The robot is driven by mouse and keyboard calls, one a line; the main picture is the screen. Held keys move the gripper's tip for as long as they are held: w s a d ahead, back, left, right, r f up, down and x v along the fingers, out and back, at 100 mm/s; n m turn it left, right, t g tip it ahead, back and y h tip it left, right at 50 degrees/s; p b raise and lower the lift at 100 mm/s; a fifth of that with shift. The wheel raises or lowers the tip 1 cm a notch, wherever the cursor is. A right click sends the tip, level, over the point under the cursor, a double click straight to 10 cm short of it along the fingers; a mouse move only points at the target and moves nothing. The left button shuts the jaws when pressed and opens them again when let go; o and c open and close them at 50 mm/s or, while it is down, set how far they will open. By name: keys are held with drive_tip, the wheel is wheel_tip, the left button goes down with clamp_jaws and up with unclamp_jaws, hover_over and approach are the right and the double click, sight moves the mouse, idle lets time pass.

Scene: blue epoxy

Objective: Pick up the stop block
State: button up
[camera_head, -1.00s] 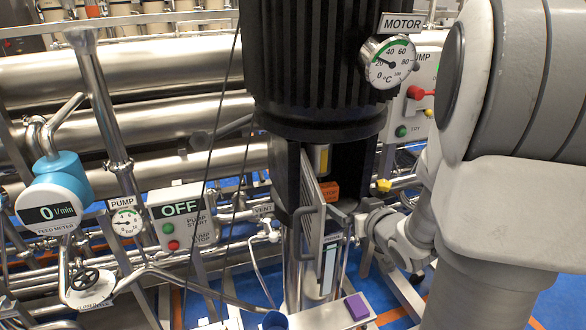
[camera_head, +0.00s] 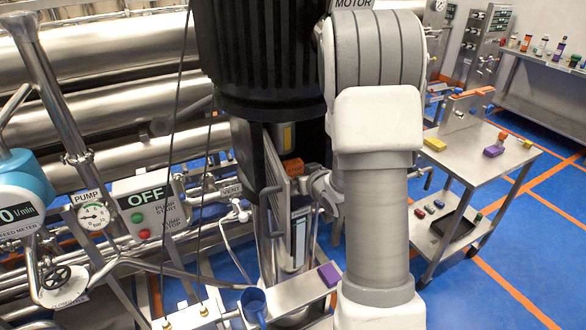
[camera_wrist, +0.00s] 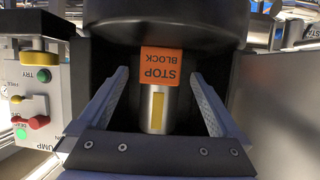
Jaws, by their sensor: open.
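The stop block (camera_wrist: 161,66) is a small orange block with black lettering, upside down in the wrist view. It sits in the dark opening under the black motor, against a silver shaft (camera_wrist: 157,110) with a yellow stripe. The head view shows it as an orange block (camera_head: 293,167) beside the shaft. My gripper (camera_wrist: 160,75) is open in the wrist view, its two grey fingers on either side of the block's line. The block appears beyond the fingertips, with nothing between the fingers. In the head view my arm hides most of the gripper.
A hinged grey panel (camera_head: 276,190) with a handle stands at the opening's left in the head view. A control box (camera_wrist: 38,105) with knobs is left in the wrist view. A purple block (camera_head: 328,274) lies on a ledge. A steel cart (camera_head: 478,160) stands right.

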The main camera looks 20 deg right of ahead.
sight(295, 169)
drive_tip(key=shift+p+x, duration=0.55)
drive_tip(key=shift+x, duration=1.8)
drive_tip(key=shift+r, duration=0.1)
drive_tip(key=c, duration=1.4)
